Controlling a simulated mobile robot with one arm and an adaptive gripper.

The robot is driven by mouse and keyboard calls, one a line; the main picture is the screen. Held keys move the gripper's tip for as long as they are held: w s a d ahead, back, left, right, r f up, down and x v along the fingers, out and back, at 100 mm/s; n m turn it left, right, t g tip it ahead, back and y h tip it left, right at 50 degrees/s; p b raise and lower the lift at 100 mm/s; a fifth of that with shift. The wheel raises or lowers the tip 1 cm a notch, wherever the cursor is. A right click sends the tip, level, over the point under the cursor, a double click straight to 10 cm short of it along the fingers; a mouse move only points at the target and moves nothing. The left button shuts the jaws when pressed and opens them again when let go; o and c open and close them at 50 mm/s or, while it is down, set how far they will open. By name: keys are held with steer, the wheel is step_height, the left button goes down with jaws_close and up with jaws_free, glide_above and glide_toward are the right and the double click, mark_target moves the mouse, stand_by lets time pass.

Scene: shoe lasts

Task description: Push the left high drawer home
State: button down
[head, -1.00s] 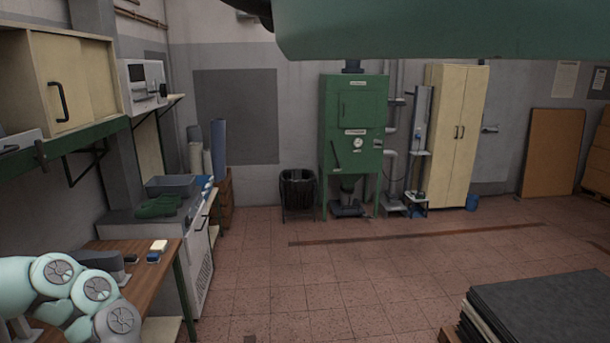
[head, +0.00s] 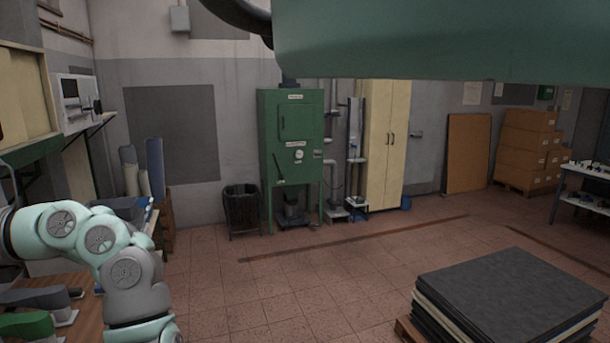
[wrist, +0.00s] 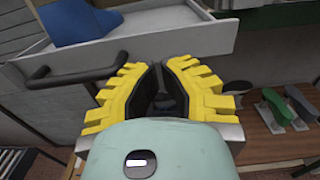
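In the wrist view a pale grey drawer (wrist: 180,42) stands pulled out, with a blue shoe last (wrist: 82,22) lying in it. Its dark bar handle (wrist: 80,74) is on the front, to the left of my fingers. I cannot tell from the frames whether this is the left high drawer. My gripper (wrist: 160,68) has yellow ribbed fingers, apart at the tips with nothing between them. The fingertips are close to the drawer front; whether they touch it is unclear. In the head view my gripper is out of sight, and no drawer shows clearly.
A wooden bench (wrist: 255,138) carries green (wrist: 272,105) and grey (wrist: 299,103) lasts at the right in the wrist view. In the head view a stack of dark sheets (head: 510,285) sits at the lower right. A green machine (head: 290,150) stands behind open tiled floor (head: 290,280).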

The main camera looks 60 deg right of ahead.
steer(key=shift+b+x, duration=1.8)
steer(key=shift+x, duration=3.2)
steer(key=shift+a, duration=0.1)
steer(key=shift+w+a+f+b, duration=0.1)
steer(key=shift+w+a+b, duration=0.2)
steer(key=shift+a, duration=0.15)
steer(key=shift+b+x, duration=0.6)
steer(key=shift+x, duration=1.1)
steer(key=shift+b+x, duration=0.9)
steer(key=shift+x, duration=1.3)
steer(key=shift+a, duration=0.15)
